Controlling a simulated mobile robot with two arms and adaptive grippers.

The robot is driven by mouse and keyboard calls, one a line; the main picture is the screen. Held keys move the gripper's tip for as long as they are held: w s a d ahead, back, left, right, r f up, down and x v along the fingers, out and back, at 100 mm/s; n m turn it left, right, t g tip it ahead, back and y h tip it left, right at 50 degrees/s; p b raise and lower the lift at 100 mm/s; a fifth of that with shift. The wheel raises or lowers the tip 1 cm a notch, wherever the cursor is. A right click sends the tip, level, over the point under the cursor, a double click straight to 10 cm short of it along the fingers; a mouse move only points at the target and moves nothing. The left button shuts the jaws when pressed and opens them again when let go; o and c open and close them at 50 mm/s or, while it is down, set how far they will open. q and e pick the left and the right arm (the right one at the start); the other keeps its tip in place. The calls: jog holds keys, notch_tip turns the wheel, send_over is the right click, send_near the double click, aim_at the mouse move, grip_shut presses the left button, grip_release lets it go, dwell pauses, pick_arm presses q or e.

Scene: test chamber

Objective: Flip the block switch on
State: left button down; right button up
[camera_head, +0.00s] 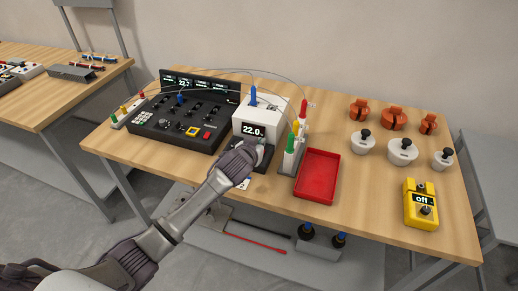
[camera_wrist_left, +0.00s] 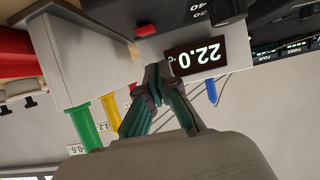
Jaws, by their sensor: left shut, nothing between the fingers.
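The white block device (camera_head: 258,118) stands near the middle of the table on a dark base. Its display (camera_head: 253,131) reads 22.0. The display also shows upside down in the left wrist view (camera_wrist_left: 194,55). A small red part (camera_wrist_left: 146,29), possibly the switch, shows there beside the dark base; I cannot tell its position. My left gripper (camera_head: 263,146) is at the device's front right, fingers shut and empty. In the left wrist view the fingertips (camera_wrist_left: 158,70) overlap the device's front near the display; contact cannot be told. My right gripper is not in view.
A rack with green (camera_head: 291,143), yellow and red tools stands right of the device. A red tray (camera_head: 318,175) lies beside it. A black control panel (camera_head: 180,118) is on the left. A yellow box (camera_head: 421,204) reading "off" stands at the right. Thin wires cross above.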

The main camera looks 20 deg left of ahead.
pick_arm(q)
jog(key=shift+s+f, duration=0.2)
jog(key=shift+f, duration=0.45)
jog(key=shift+s+f, duration=0.15)
jog(key=shift+f, duration=0.5)
jog(key=f+b, duration=0.1)
jog(key=b, duration=0.1)
jog(key=f+t+b, duration=0.1)
jog(key=b, duration=0.1)
jog(key=shift+s+d, duration=0.1)
jog(key=shift+s, duration=0.15)
jog(key=shift+r+p, duration=0.5)
jog(key=shift+p, duration=0.15)
jog(key=shift+r+p, duration=0.8)
jog(key=shift+r, duration=0.05)
jog(key=shift+w, duration=0.1)
